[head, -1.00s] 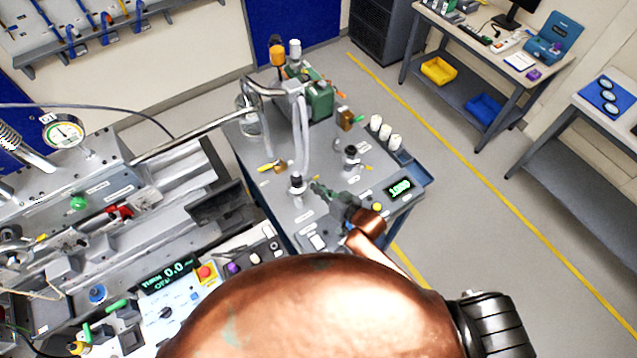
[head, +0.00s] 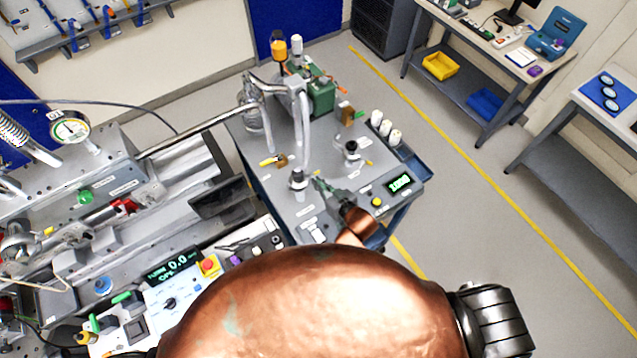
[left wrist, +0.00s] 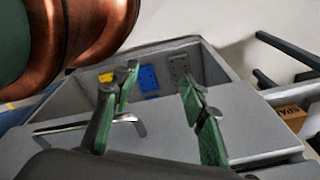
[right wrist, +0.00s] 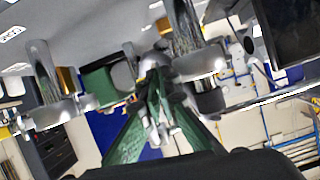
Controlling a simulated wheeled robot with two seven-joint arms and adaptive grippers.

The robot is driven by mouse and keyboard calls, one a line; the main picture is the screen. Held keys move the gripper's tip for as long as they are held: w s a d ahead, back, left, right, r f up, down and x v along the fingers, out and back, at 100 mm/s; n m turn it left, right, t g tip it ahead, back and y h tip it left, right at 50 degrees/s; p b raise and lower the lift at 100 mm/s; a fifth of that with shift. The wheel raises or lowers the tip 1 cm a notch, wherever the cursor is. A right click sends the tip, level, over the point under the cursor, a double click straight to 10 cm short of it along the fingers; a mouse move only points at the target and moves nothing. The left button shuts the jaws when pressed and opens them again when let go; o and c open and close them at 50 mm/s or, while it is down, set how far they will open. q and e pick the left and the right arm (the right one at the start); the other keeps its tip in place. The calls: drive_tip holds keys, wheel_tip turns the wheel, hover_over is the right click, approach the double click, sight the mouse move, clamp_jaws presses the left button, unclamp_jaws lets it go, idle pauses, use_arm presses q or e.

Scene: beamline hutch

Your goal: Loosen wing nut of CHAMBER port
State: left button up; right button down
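My right gripper (head: 325,188) points at a silver clamped fitting (head: 298,179) at the foot of a pale hose on the grey cart. Its tips are just right of that fitting; contact is unclear. In the right wrist view the green fingers (right wrist: 158,82) lean close together, with blurred silver metal between or behind them. No wing nut can be made out clearly, and port labels are too small to read. A second fitting (head: 351,149) stands farther right on the cart. My left gripper (left wrist: 158,85) shows in the left wrist view, open and empty above grey surfaces.
The grey cart (head: 270,190) carries a green pump (head: 321,96), white cylinders (head: 385,130) and a lit display (head: 399,182). A metal pipe (head: 200,132) runs left to the machine bench. My copper arm covers the lower middle. The floor right of the cart is clear.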

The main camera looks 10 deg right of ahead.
drive_tip(key=c, duration=2.6)
unclamp_jaws()
drive_tip(key=shift+c, duration=0.2)
drive_tip(key=o, duration=0.4)
drive_tip(key=shift+w, duration=0.1)
drive_tip(key=shift+o, duration=0.2)
